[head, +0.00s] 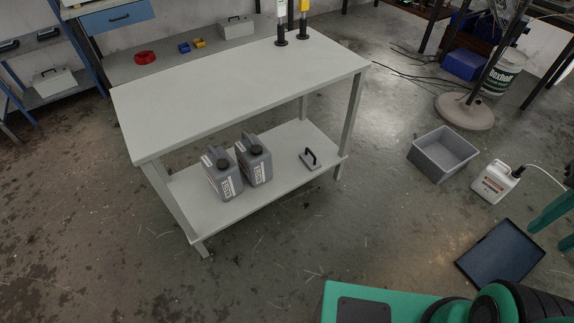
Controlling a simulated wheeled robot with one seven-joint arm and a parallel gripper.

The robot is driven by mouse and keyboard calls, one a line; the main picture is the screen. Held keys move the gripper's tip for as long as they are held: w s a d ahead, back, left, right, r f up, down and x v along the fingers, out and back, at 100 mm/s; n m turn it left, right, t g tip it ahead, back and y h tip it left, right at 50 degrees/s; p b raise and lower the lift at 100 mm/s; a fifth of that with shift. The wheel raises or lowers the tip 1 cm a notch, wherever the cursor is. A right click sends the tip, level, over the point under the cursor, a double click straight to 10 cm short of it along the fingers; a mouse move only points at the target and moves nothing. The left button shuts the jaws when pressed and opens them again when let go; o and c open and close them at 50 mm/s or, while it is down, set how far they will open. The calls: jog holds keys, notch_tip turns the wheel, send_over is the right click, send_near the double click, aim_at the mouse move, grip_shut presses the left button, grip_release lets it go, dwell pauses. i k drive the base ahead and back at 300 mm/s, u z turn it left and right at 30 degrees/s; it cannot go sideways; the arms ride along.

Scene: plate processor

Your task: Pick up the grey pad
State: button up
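A small flat grey pad (311,164) with a black upright handle lies on the lower shelf (286,182) of the grey workbench, near the shelf's right end. It looks like the only pad in view, and its handle faces up. The bench's tabletop is above the shelf, and the pad shows clear of the tabletop's front edge. My gripper is not in view. Only green and black parts of my own body show at the bottom right, well apart from the pad.
Two grey canisters (221,174) (255,160) stand left of the pad on the shelf. The workbench tabletop (230,90) is mostly bare. A grey bin (441,155), a white canister (494,183) and a dark flat tray (500,254) are on the floor at right. Floor before the bench is clear.

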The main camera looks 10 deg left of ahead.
aim_at(309, 159)
jog(key=u, duration=0.8)
jog(key=i, duration=1.5)
